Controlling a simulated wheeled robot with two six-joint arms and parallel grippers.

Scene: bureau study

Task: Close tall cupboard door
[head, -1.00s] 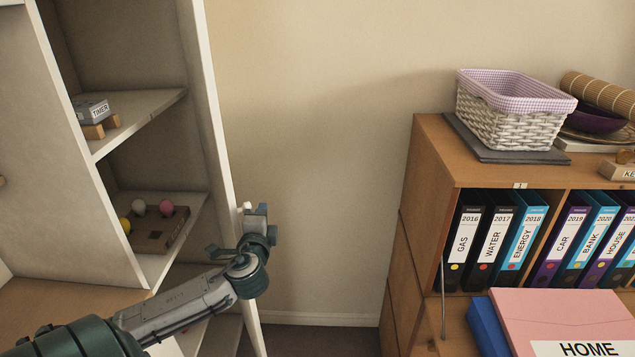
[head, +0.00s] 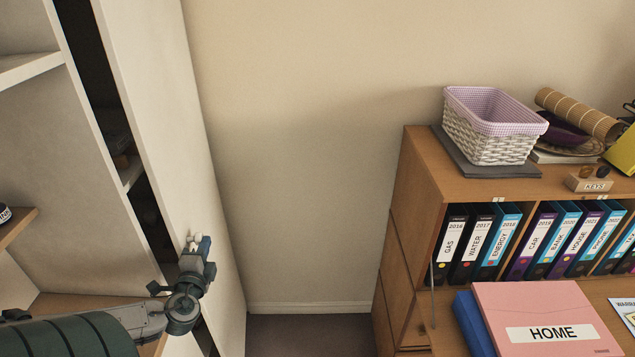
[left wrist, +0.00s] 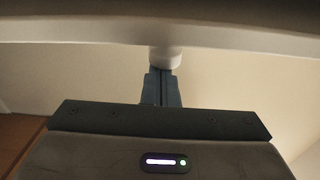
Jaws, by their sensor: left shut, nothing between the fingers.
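The tall cupboard door (head: 160,110) is a white panel on the left of the head view. It stands ajar, with a narrow dark gap between it and the cupboard's side panel (head: 50,145). A small white knob (head: 193,240) is on the door; it also shows in the left wrist view (left wrist: 165,58) under the pale door edge. My left gripper (head: 203,245) is shut and empty at the knob. In the left wrist view its fingertips (left wrist: 162,75) are right at the knob; I cannot tell whether they press on it. My right gripper is not in view.
A wooden cabinet (head: 392,250) with several labelled binders stands at the right. A white basket (head: 490,145) is on its top, and a pink HOME folder (head: 525,300) lies in front. Bare wall and dark floor (head: 300,333) lie between the cabinet and the door.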

